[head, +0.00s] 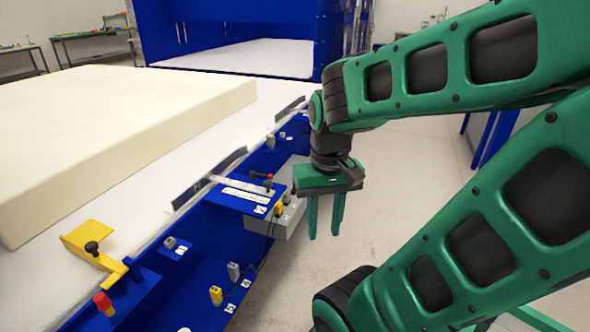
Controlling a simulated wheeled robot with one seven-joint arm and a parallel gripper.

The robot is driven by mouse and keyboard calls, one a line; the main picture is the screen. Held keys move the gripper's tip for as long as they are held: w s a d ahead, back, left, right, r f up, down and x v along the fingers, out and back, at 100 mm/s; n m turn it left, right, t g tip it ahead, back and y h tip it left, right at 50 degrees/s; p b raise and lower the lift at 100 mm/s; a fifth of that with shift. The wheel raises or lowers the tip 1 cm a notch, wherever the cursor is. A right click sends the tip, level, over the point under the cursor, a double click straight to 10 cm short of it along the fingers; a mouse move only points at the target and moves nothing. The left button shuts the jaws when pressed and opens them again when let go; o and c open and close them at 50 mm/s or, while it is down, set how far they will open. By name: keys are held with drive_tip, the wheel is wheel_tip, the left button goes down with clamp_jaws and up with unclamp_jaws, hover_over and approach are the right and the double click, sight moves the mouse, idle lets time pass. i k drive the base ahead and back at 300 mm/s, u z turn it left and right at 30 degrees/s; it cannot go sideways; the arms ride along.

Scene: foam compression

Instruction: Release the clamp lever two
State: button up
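My gripper (325,228) hangs with its two green fingers pointing down, apart and with nothing between them. It is to the right of the blue bench side, over the pale floor in the picture. Several lever-like parts line the bench edge. One is a flat metal bar with a red-tipped black handle (267,178) on a blue plate. A yellow clamp-like bracket with a black knob (92,247) lies at the near left, and a red knob (103,301) stands in front of it. No readable number shows which one is clamp lever two. The gripper looks apart from all of them.
A large cream foam block (120,150) lies on the white tabletop (262,98). A grey box (290,216) with small switches juts from the bench side. Small yellow and grey parts (216,296) sit lower down. Open floor (420,165) lies to the right.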

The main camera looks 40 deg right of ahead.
sight(253, 172)
drive_tip(key=z, duration=0.7)
drive_tip(key=k, duration=1.3)
drive_tip(key=z, duration=0.35)
drive_tip(key=i, duration=1.85)
drive_tip(key=u, duration=0.65)
